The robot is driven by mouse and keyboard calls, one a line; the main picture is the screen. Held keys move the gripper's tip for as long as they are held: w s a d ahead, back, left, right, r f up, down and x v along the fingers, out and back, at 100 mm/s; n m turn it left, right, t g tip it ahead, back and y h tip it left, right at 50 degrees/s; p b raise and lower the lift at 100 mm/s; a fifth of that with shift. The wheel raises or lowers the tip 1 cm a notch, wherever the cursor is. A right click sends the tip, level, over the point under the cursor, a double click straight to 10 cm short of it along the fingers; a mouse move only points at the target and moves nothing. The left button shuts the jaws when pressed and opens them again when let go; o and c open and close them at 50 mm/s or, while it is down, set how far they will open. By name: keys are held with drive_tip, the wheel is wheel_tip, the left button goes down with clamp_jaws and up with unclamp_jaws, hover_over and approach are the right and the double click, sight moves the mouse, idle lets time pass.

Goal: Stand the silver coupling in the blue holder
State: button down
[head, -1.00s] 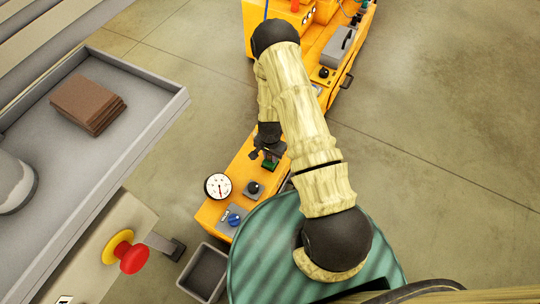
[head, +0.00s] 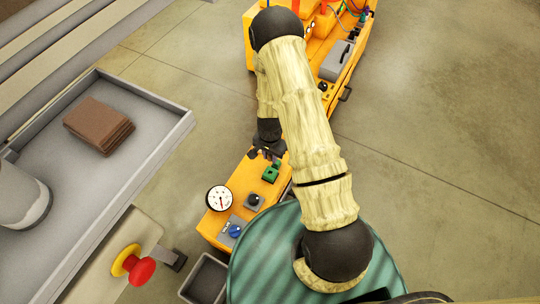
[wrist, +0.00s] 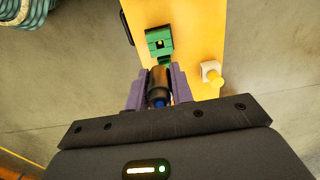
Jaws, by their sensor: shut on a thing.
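My gripper (wrist: 160,88) has its two purple fingers shut on a shiny, dark-looking cylinder, which I take to be the silver coupling (wrist: 157,80). A small blue patch (wrist: 159,102) shows at the coupling's near end in the wrist view; I cannot tell whether it is the blue holder or part of the held piece. In the head view my gripper (head: 265,153) is over the orange bench, just above the green block (head: 271,172), and the coupling is hidden.
The orange bench carries a round white gauge (head: 219,198), a black knob (head: 253,200) and a blue knob (head: 235,231). A yellow knob (wrist: 213,76) is right of the fingers. A grey tray (head: 150,150) with brown sheets (head: 98,125) and a red button (head: 138,269) stand left.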

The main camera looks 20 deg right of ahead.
wheel_tip(320, 180, down, 5)
drive_tip(key=b, duration=0.3)
idle(1.4)
drive_tip(key=shift+w+r, duration=0.1)
drive_tip(key=w+r+n, duration=0.2)
drive_tip(key=r+n, duration=0.2)
drive_tip(key=r, duration=0.4)
drive_tip(key=w+r+n, duration=0.3)
drive_tip(key=r+n, duration=0.2)
drive_tip(key=r, duration=0.3)
drive_tip(key=shift+r, duration=0.4)
drive_tip(key=shift+f, duration=0.1)
